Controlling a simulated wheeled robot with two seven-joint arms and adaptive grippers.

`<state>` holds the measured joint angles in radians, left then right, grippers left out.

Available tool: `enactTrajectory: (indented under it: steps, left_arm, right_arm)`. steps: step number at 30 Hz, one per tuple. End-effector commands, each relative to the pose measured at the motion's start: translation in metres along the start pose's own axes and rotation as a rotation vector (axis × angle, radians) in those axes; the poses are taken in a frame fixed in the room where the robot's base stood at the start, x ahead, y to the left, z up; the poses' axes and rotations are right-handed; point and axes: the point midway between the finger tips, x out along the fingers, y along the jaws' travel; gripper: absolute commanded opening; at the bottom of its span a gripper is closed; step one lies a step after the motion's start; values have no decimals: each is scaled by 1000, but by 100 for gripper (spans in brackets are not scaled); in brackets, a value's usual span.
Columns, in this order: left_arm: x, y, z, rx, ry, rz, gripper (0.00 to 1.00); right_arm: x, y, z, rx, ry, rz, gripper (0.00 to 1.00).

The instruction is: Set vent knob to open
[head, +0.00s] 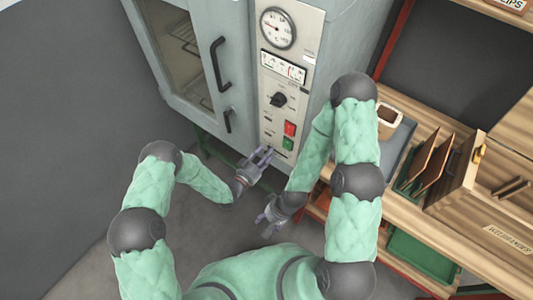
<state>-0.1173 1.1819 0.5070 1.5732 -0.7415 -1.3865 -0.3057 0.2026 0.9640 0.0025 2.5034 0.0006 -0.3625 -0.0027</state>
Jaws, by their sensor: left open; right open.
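A grey oven cabinet with a glass door (180,50) stands at the top. Its pale control panel (297,75) carries a black rotary knob (278,99), below a round dial gauge (278,28) and a small second meter (283,67). The knob's labels are too small to read, so I cannot tell which one is the vent control or its setting. My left gripper (265,156) is open and empty, just below the panel's lower end and apart from the knob. My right gripper (265,222) is open and empty, lower down over the floor.
A red button (290,128) and a green button (288,143) sit below the knob. The door has a long black handle (220,63) and a small lever (228,120). A wooden bench (408,208) with a cup (389,121) and racks stands right.

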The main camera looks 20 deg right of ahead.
Motion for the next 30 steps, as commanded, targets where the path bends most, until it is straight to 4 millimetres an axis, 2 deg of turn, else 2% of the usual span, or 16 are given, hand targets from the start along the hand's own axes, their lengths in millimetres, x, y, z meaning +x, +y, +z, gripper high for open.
enactTrajectory:
  steps: [11, 16, 17, 23, 30]
  left_arm:
    - [6, 1, 0, -1, -1, 0, 47]
    - [6, 0, 0, -1, -1, 0, 2]
    - [6, 0, 0, 0, 0, 0, 0]
    - [6, 4, -1, 1, 2, 1, 0]
    - [8, 46, -2, 2, 5, 3, 0]
  right_arm:
    - [1, 0, 0, 0, 0, 0, 63]
    - [1, 0, 0, 0, 0, 0, 63]
    - [1, 0, 0, 0, 0, 0, 63]
    - [1, 0, 0, 0, 0, 0, 63]
    - [2, 1, 0, 0, 0, 0, 63]
